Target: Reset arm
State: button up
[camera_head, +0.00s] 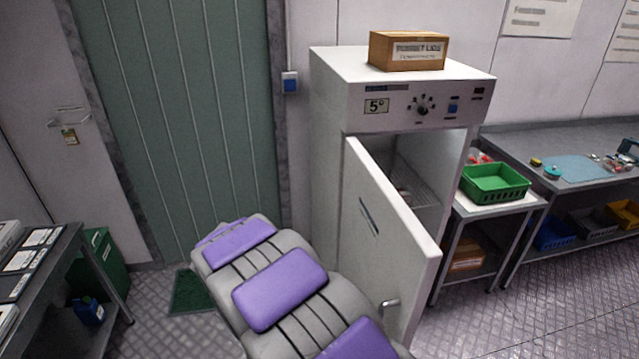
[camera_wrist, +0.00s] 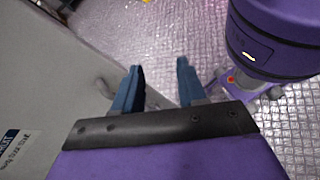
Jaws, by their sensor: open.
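My gripper (camera_wrist: 160,85) shows in the wrist view with its two blue fingers apart and nothing between them. Beyond the fingers is the patterned metal floor. A grey-white panel (camera_wrist: 50,75) with a handle is close on the left of the fingers; it looks like the cabinet door. In the head view my purple and grey arm (camera_head: 280,288) reaches forward at the bottom, in front of the white cabinet (camera_head: 326,110). The cabinet door (camera_head: 375,240) stands open, its handle low near my arm. My gripper's fingers are hidden in the head view.
A cardboard box (camera_head: 408,51) sits on the cabinet. To its right, a green basket (camera_head: 495,184) stands on a small table beside a long workbench (camera_head: 520,150). A grey table (camera_head: 40,270) and green bin (camera_head: 103,262) are at left. Floor shows between them.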

jog(key=s+d+r+m+g+y, duration=0.1)
jog(key=s+d+r+m+y, duration=0.4)
jog(key=s+d, duration=0.4)
jog(key=s+m+t+y+b, duration=0.2)
jog(key=s+m+y, duration=0.4)
jog(key=s, duration=0.6)
jog(key=shift+a+f+m+y, duration=0.2)
jog(key=shift+f+m+y, duration=0.15)
jog(key=shift+m, duration=0.15)
